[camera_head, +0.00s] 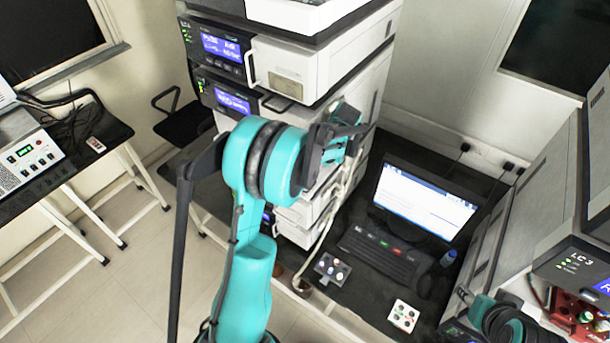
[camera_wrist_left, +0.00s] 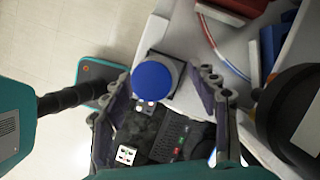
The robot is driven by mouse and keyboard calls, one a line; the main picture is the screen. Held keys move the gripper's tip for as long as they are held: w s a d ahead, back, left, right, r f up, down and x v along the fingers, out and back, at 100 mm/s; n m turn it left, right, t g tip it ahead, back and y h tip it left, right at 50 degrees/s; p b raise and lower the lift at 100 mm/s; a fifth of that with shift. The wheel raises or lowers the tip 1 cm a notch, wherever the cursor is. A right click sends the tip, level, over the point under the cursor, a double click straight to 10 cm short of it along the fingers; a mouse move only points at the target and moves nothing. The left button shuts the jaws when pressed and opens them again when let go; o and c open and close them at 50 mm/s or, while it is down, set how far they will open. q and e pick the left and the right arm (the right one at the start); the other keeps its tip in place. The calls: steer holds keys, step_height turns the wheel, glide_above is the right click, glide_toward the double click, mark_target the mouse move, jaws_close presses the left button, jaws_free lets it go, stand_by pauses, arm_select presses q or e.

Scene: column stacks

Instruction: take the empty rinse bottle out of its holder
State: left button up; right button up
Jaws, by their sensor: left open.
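In the left wrist view a round blue cap (camera_wrist_left: 152,80) shows from its top, over a pale grey part that I take for the bottle or its holder. Which of these it is cannot be told, nor whether the bottle is empty. My left gripper (camera_wrist_left: 160,86) is open, one finger on each side of the cap, with gaps visible. In the head view my left gripper (camera_head: 345,133) is beside the front of the tall instrument stack (camera_head: 285,75), and hides what is behind it. My right gripper (camera_head: 464,298) shows only partly at the lower right.
A second instrument stack (camera_head: 545,225) stands at the right. A red part (camera_wrist_left: 222,12) and tubing are near the right finger.

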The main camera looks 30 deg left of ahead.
arm_select(q)
steer(key=c, duration=0.9)
steer(key=shift+c, duration=0.2)
